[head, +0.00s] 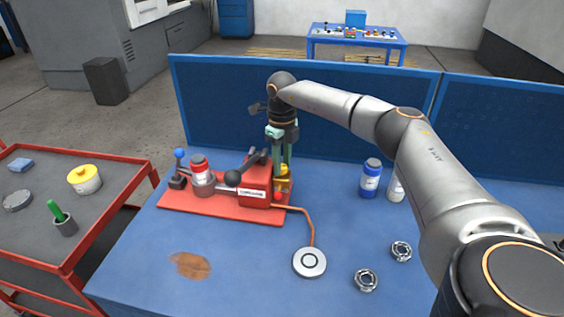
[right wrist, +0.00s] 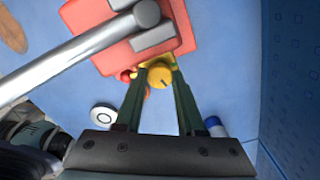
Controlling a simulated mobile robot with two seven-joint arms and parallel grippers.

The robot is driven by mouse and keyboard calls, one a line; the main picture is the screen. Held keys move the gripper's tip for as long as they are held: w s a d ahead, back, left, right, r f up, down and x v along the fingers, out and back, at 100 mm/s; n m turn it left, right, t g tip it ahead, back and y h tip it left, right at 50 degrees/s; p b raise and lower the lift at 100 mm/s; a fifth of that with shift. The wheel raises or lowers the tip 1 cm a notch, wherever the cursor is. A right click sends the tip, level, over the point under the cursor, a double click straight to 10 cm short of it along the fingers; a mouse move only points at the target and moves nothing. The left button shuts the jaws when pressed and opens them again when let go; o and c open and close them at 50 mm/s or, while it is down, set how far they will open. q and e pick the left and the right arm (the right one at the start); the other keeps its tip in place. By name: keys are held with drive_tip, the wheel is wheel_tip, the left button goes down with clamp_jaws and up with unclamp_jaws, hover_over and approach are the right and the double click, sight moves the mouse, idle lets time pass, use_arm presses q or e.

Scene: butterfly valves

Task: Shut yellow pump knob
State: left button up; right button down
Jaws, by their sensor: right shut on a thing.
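The red pump (head: 255,190) stands on its red base plate (head: 225,212) on the blue table. Its yellow knob (right wrist: 160,75) is at the end of the pump body, and in the head view the yellow part (head: 283,180) shows low between my fingers. My right gripper (head: 281,170) comes down from above with its green fingers on either side of the knob. In the right wrist view my right gripper (right wrist: 158,78) has its fingertips closed against the knob's sides. The knob's top has a dark pointer line. My left gripper is not in view.
A grey lever with a black ball (head: 233,177) and a blue-topped stick (head: 180,160) rise from the pump plate. An orange hose runs to a round silver disc (head: 309,262). A blue partition (head: 220,105) stands behind.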

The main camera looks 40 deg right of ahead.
drive_tip(key=shift+m, duration=0.3)
drive_tip(key=c, duration=0.5)
unclamp_jaws()
drive_tip(key=shift+a, duration=0.1)
